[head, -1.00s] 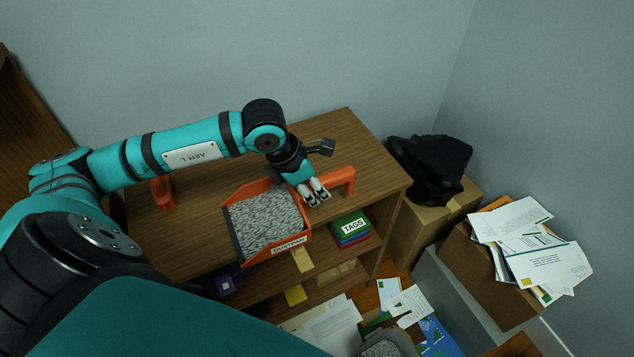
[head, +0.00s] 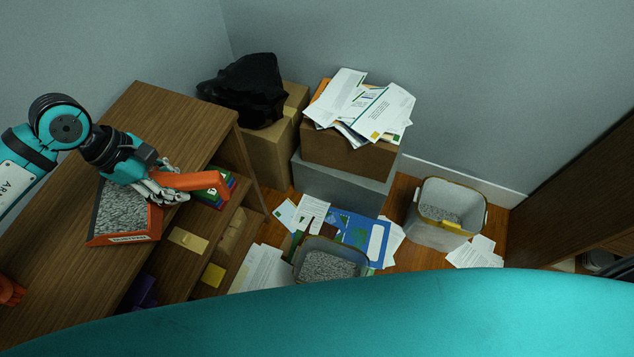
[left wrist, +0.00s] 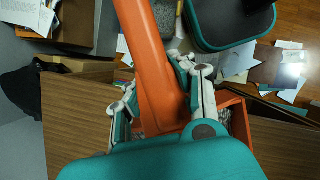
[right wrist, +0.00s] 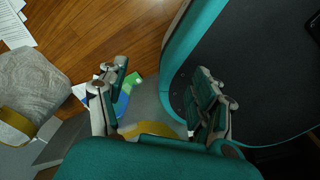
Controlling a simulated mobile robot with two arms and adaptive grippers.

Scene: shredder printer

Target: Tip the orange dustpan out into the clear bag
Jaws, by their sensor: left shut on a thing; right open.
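The orange dustpan (head: 151,222), full of grey paper shreds (head: 122,210), is at the wooden shelf unit's top on the left of the head view. I cannot tell whether it rests there or is slightly raised. My left gripper (head: 165,190) is shut on its orange handle (head: 200,181); the handle also crosses the left wrist view (left wrist: 148,55). A pale, see-through bag (head: 424,226) with a yellow band and shreds inside stands on the floor at right. What looks like it shows in the right wrist view (right wrist: 35,85). My right gripper (right wrist: 160,72) is open and empty.
A cardboard box of papers (head: 345,150) on a grey box and a black bag (head: 245,90) on a carton stand between shelf and clear bag. Dark wooden furniture (head: 580,180) is at right.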

